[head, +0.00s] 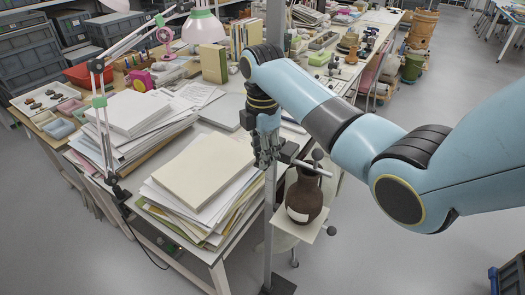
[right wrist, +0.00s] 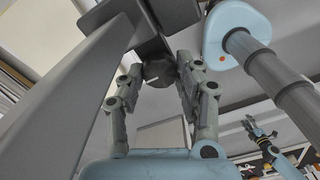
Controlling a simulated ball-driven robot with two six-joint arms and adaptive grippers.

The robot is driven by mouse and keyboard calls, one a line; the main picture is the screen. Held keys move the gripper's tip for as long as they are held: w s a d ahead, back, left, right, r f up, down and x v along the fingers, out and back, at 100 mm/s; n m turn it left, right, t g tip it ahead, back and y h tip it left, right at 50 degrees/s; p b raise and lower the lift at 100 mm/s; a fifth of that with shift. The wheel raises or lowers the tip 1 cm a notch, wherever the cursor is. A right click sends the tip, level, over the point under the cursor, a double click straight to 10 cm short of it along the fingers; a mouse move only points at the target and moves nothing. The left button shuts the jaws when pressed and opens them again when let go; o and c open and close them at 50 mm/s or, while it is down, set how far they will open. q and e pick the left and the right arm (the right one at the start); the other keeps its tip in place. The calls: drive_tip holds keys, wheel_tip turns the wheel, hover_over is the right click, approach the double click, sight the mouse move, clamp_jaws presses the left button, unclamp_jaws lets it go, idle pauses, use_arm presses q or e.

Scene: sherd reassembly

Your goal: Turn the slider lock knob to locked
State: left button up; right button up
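A tall grey post (head: 269,205) stands at the table's front corner; it fills the left of the right wrist view (right wrist: 60,110). A dark faceted knob (right wrist: 158,73) sits on the slider block at the post. My right gripper (head: 267,158) is at the post. In the right wrist view its fingers (right wrist: 160,78) lean in on both sides of the knob and appear to touch it. The knob's lock marking cannot be read. My left gripper (right wrist: 250,126) shows small at the lower right of the right wrist view; its opening is too small to judge.
A brown jug (head: 304,197) stands on a small white platform (head: 283,228) beside the post, just under a horizontal rod (head: 312,168). Paper stacks (head: 205,172) lie on the table left of the gripper. A lamp arm (head: 100,110) stands further left.

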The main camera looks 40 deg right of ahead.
drive_tip(key=c, duration=0.4)
use_arm(q)
drive_tip(key=shift+w, duration=0.45)
use_arm(e)
drive_tip(key=shift+c, duration=0.4)
drive_tip(key=shift+m, duration=0.5)
drive_tip(key=m, duration=0.3)
drive_tip(key=shift+m, duration=0.4)
drive_tip(key=m, duration=0.4)
drive_tip(key=shift+w+m, duration=0.1)
drive_tip(key=shift+m, duration=0.2)
drive_tip(key=m, duration=0.4)
use_arm(q)
drive_tip(key=shift+s, duration=0.1)
use_arm(e)
drive_tip(key=shift+d+m, duration=0.1)
drive_tip(key=shift+m, duration=2.1)
